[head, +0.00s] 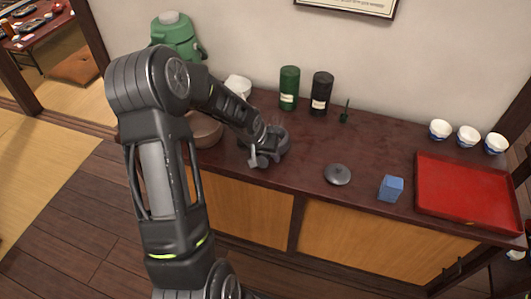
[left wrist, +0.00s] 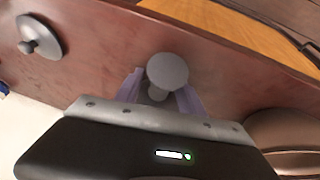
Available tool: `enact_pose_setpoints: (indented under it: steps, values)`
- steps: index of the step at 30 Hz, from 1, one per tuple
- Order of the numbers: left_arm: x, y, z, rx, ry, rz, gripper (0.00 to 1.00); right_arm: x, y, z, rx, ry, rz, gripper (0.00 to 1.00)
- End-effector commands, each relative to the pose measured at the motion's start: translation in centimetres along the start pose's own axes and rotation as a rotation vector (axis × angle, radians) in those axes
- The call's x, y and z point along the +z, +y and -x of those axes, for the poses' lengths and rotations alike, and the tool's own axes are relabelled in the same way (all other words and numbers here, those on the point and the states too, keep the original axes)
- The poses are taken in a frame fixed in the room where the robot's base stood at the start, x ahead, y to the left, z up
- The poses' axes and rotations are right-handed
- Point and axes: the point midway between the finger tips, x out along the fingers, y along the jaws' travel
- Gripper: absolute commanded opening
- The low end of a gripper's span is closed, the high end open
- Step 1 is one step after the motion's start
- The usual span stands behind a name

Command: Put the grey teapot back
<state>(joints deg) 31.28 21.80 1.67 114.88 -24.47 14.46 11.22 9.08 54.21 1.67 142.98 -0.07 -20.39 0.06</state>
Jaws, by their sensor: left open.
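The grey teapot (head: 280,137) stands on the dark red cabinet top, left of the middle, partly covered by my left gripper (head: 264,157). In the left wrist view, a round grey knob-like end on a narrower stem, apparently the teapot's handle (left wrist: 167,71), shows between the two fingers of the left gripper (left wrist: 160,95). The fingers are open on either side of it. I cannot tell whether they touch it. The teapot's body is hidden there behind the gripper housing. A grey lid with a knob (head: 337,174) lies apart to the right; it also shows in the left wrist view (left wrist: 42,38).
A brown bowl (head: 206,132) and a green jug (head: 175,36) stand left of the gripper. Green (head: 289,88) and black (head: 321,94) canisters stand behind. A blue block (head: 391,189) and a red tray (head: 470,196) are at the right, with several white cups (head: 468,136) behind the tray.

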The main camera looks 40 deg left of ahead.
Motion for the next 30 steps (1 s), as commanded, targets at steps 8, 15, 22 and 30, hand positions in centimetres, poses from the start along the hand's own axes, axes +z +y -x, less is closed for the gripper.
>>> enact_pose_setpoints:
  steps: [8, 15, 22, 30]
  values:
    - [-0.2, -0.1, 2.5, -0.001, 0.004, 0.001, 0.46, 0.0, -0.1, 0.2, 0.0, 0.0, 0.0, 0.36]
    - [-0.3, -0.1, 7.5, -0.002, 0.006, 0.002, 0.46, 0.0, -0.1, 0.2, 0.0, 0.0, 0.0, 0.36]
    - [-0.2, 0.0, 11.3, -0.001, 0.003, 0.001, 0.46, 0.0, -0.1, 0.2, 0.0, 0.0, 0.0, 0.36]
    - [-0.1, 0.0, 12.3, 0.0, 0.0, 0.0, 0.46, 0.0, -0.1, 0.2, 0.0, 0.0, 0.0, 0.36]
